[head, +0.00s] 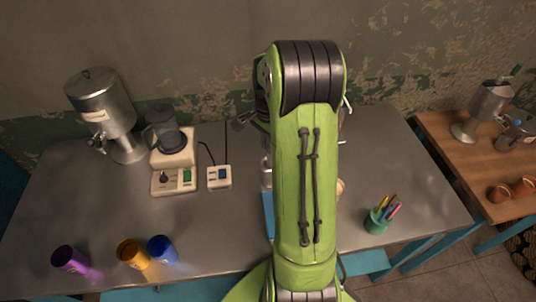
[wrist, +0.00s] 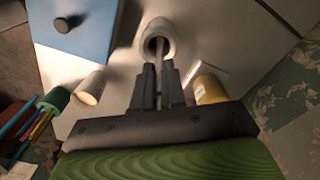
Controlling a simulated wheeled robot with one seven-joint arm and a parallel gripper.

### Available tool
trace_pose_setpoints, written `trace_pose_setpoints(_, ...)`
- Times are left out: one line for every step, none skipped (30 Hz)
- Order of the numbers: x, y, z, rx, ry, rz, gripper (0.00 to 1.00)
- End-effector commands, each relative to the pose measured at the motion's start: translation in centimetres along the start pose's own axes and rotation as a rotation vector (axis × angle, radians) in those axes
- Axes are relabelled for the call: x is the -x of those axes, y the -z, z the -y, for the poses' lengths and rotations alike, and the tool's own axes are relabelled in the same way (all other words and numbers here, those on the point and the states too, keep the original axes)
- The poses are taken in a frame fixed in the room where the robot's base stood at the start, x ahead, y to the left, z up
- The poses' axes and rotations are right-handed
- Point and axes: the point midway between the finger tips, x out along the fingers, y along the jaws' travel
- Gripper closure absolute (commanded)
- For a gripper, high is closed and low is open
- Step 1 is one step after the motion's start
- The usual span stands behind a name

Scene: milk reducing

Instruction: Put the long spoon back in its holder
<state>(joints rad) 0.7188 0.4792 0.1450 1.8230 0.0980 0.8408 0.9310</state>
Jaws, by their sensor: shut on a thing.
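My gripper (wrist: 161,76) is shut on a thin, pale rod, the long spoon (wrist: 161,92), in the wrist view. The spoon runs forward from between the fingers to the mouth of a white, round vessel (wrist: 169,27) with a dark opening, which looks like the holder. The spoon's far end overlaps that opening; I cannot tell how far inside it is. In the head view my green arm hides the gripper, the spoon and most of the area around the holder.
A blue panel with a dark knob (wrist: 88,38), a pale cup (wrist: 91,87) and a yellow-labelled jar (wrist: 209,88) are near the holder. A green pen cup (head: 376,222) stands right. Purple (head: 69,259), orange (head: 132,254) and blue cups (head: 161,249) stand front left.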

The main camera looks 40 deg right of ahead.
Motion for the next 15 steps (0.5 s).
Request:
trace_pose_setpoints(-1.2, -0.1, -0.1, 0.0, -0.004, 0.003, 1.0)
trace_pose_setpoints(-1.9, -0.1, -0.1, 0.0, -0.005, 0.004, 1.0)
trace_pose_setpoints(-2.7, -0.1, -0.1, 0.0, -0.004, 0.003, 1.0)
trace_pose_setpoints(-3.2, 0.0, -0.1, -0.001, -0.004, 0.003, 1.0)
trace_pose_setpoints(-3.6, 0.0, -0.1, -0.001, -0.004, 0.002, 1.0)
trace_pose_setpoints(-4.0, 0.0, -0.1, -0.001, -0.003, 0.002, 1.0)
trace_pose_setpoints(-4.1, 0.0, -0.1, -0.001, -0.002, 0.001, 1.0)
trace_pose_setpoints(-4.1, 0.0, -0.1, -0.001, -0.001, 0.001, 1.0)
trace_pose_setpoints(-4.1, 0.0, -0.1, -0.001, -0.001, 0.0, 1.0)
trace_pose_setpoints(-4.0, 0.0, -0.1, 0.0, -0.001, 0.0, 1.0)
trace_pose_setpoints(-4.0, 0.0, -0.1, 0.0, -0.001, 0.0, 1.0)
trace_pose_setpoints(-4.0, 0.0, 0.0, 0.0, -0.001, 0.0, 1.0)
trace_pose_setpoints(-4.0, 0.0, 0.0, 0.0, -0.001, 0.0, 1.0)
trace_pose_setpoints(-4.0, 0.0, 0.0, 0.0, -0.001, 0.0, 1.0)
trace_pose_setpoints(-4.2, 0.0, 0.0, 0.0, -0.001, 0.0, 1.0)
